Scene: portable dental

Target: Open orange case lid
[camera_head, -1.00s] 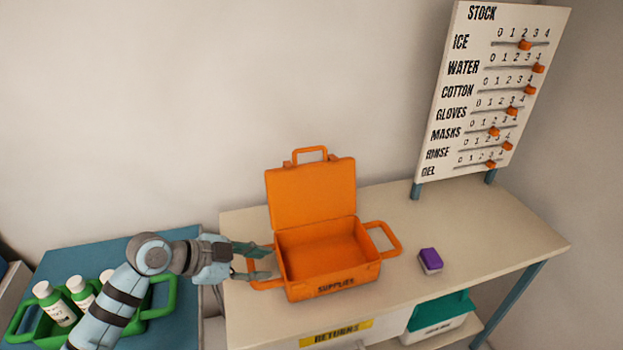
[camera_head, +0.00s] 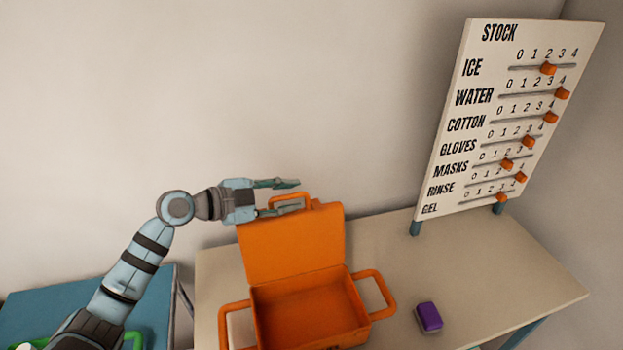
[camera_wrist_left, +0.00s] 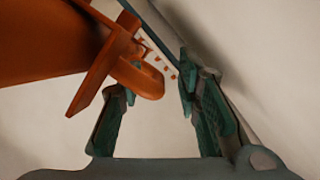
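The orange case (camera_head: 312,310) stands on the cream table with its lid (camera_head: 292,245) raised upright at the back, so its empty inside shows. The lid's handle (camera_head: 290,200) is at the top edge. My left gripper (camera_head: 298,195) is at the lid's top, with its fingers parted around or beside the handle. In the left wrist view the orange handle (camera_wrist_left: 140,78) is close to the left finger, and a gap lies between the fingers. I cannot tell whether they touch the handle. My right gripper is not in view.
A purple block (camera_head: 429,316) lies on the table (camera_head: 480,270) right of the case. The stock board (camera_head: 510,120) with orange sliders stands at the back right. A blue table (camera_head: 60,300) is at the left. The wall is close behind the lid.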

